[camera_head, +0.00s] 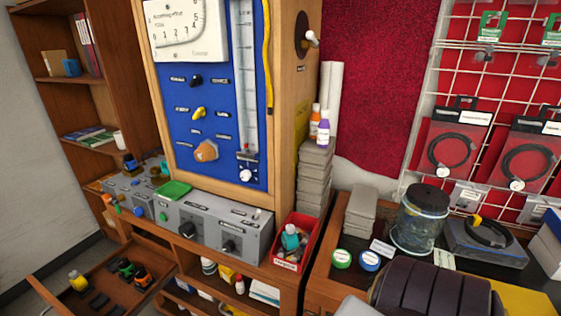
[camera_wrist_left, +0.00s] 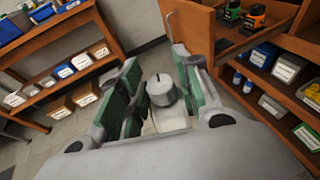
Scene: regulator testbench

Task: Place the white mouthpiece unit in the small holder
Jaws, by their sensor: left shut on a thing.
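In the left wrist view my left gripper (camera_wrist_left: 160,95), with green-padded fingers, is shut on a pale grey-white round piece with a short dark mark on top, apparently the white mouthpiece unit (camera_wrist_left: 161,88). It is held in the air with floor behind it; a pale flat part shows below it. My left gripper is not seen in the head view, and my right gripper is in neither view. I cannot tell which thing is the small holder. A small green tray (camera_head: 174,190) lies on the grey control box (camera_head: 190,222) below the blue gauge panel (camera_head: 222,130).
A red bin (camera_head: 297,241) with bottles stands right of the control box. An open drawer (camera_head: 75,270) holds small items at lower left. A clear jar (camera_head: 417,222) and a dark ribbed object (camera_head: 433,292) are at right. In the wrist view, shelves (camera_wrist_left: 60,62) stand left.

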